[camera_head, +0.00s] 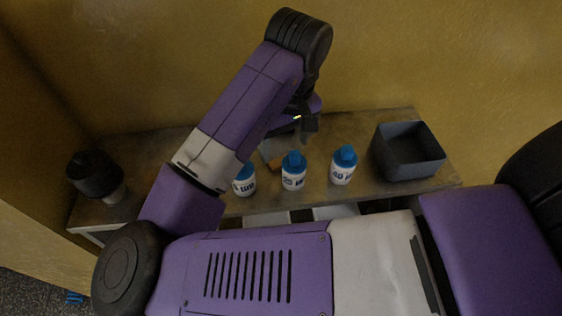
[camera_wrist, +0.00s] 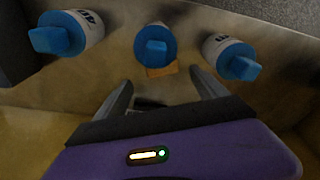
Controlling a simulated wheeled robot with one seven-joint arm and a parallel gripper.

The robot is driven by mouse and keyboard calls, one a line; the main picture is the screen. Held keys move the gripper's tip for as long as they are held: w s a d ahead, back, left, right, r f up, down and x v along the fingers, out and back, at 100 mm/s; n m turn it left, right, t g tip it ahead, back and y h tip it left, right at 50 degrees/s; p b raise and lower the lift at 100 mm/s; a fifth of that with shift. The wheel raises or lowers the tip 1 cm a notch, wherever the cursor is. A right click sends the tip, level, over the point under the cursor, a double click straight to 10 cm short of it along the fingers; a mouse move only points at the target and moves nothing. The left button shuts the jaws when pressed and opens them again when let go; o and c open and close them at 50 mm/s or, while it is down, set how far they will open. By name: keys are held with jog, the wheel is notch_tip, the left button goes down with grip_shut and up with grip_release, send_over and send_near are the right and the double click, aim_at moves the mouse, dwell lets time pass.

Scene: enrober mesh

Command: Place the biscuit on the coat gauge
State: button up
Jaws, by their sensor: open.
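A small flat orange-brown piece, which looks like the biscuit (camera_head: 276,163), lies on the table beside the middle blue-capped bottle. In the wrist view the biscuit (camera_wrist: 161,72) shows partly behind that bottle's cap. My gripper (camera_wrist: 161,78) is open and empty, its two fingers spread above the table with the biscuit ahead of them. In the head view my gripper (camera_head: 308,124) is partly hidden by my arm, on the wall side of the bottles. A thing that I can clearly name the coat gauge does not show.
Three white bottles with blue caps stand in a row: left (camera_head: 244,181), middle (camera_head: 293,172) and right (camera_head: 343,167). A dark open bin (camera_head: 437,157) is at the table's right. A black-topped container (camera_head: 97,177) is at the left. A yellow wall (camera_head: 420,50) closes the back.

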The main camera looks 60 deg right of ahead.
aim_at(282, 157)
jog(key=f, duration=0.5)
jog(key=shift+w, duration=0.4)
jog(key=c, duration=1.1)
